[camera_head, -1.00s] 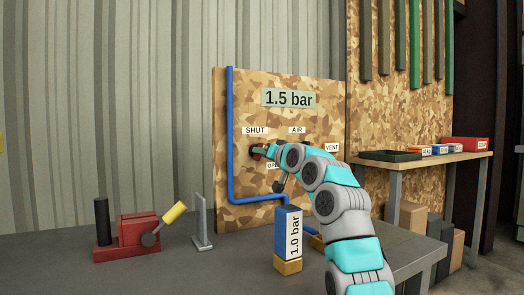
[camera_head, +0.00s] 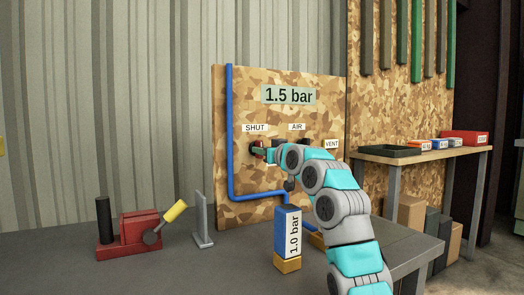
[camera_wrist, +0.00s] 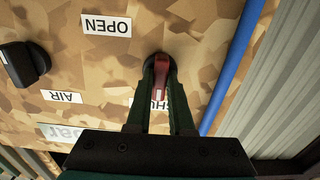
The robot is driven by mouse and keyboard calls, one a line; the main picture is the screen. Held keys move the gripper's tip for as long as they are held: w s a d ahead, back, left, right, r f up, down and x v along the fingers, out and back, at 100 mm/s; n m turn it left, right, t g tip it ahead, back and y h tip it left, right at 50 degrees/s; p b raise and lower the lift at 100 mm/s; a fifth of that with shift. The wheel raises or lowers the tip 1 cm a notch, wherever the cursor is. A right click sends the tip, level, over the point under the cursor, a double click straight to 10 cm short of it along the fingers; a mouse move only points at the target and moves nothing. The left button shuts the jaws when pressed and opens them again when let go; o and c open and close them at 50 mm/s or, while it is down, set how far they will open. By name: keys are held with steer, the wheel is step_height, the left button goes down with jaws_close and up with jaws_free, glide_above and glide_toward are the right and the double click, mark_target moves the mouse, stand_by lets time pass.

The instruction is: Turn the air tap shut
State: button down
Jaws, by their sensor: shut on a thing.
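The air tap's red handle (camera_wrist: 160,80) shows between my fingers in the wrist view, on a dark round base against the camouflage-patterned board (camera_head: 330,100). My gripper (camera_wrist: 160,72) is shut on this handle. In that upside-down view the handle points toward the SHUT label (camera_wrist: 158,98), which my fingers partly cover, and away from the OPEN label (camera_wrist: 106,26). In the head view my gripper (camera_head: 264,152) is at the tap, below the SHUT label (camera_head: 255,128); the handle is mostly hidden there. A sign on the board (camera_head: 289,95) reads 1.5 bar.
A blue pipe (camera_head: 230,140) runs down the board left of the tap. A black knob (camera_wrist: 24,63) sits beside it. A blue 1.0 bar block (camera_head: 281,232), a grey upright bracket (camera_head: 201,222) and a red device (camera_head: 125,233) with a yellow-ended lever stand on the bench.

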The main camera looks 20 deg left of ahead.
steer(key=c, duration=0.8)
jaws_free()
steer(key=b+v, duration=0.3)
steer(key=v, duration=0.4)
steer(key=shift+s+d, duration=0.25)
